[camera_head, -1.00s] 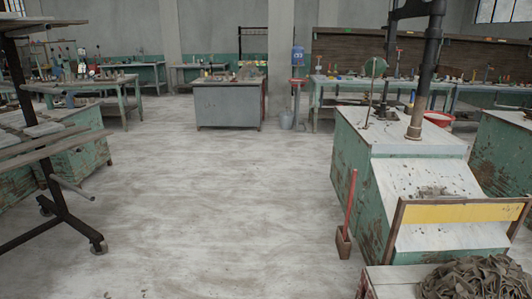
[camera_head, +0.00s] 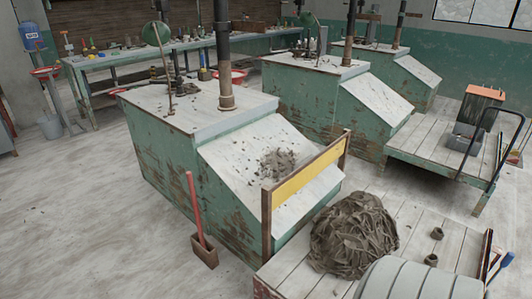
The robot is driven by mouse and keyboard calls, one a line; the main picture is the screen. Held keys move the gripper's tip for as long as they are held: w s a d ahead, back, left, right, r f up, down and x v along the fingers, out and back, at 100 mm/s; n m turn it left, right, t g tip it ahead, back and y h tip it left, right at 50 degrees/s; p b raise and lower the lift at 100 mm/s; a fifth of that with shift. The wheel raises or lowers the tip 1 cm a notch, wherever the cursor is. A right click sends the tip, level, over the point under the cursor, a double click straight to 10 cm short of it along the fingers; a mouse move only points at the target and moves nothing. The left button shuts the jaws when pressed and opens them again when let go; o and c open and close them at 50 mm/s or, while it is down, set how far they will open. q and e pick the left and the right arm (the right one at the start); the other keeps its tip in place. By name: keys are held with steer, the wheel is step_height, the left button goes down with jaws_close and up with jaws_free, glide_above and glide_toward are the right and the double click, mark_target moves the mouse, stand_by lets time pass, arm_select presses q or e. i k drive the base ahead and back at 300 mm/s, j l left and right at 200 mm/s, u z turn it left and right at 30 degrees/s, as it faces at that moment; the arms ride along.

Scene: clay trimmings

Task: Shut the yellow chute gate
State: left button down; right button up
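The yellow chute gate (camera_head: 308,178) is a flat yellow board with a brown top bar, set between two brown posts. It spans the lower part of the sloping pale chute (camera_head: 235,158) on the green machine (camera_head: 185,185). The board sits high between the posts, and the chute surface shows below it. Grey clay trimmings (camera_head: 278,163) lie on the chute behind the board. A large heap of trimmings (camera_head: 353,235) lies on the wooden platform (camera_head: 283,272) in front of the chute. Neither of my grippers is in view.
A brown box with a red handle (camera_head: 203,250) stands on the floor left of the machine. A pale ribbed rounded thing (camera_head: 420,282) is cut off at the bottom. Two more green machines (camera_head: 325,105) and a cart (camera_head: 450,150) stand right. Open floor (camera_head: 85,220) lies left.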

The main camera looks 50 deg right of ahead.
mark_target(282, 194)
steer(key=i+u, duration=0.15)
steer(key=i, duration=1.45)
steer(key=i+z, duration=0.15)
steer(key=z, duration=1.55)
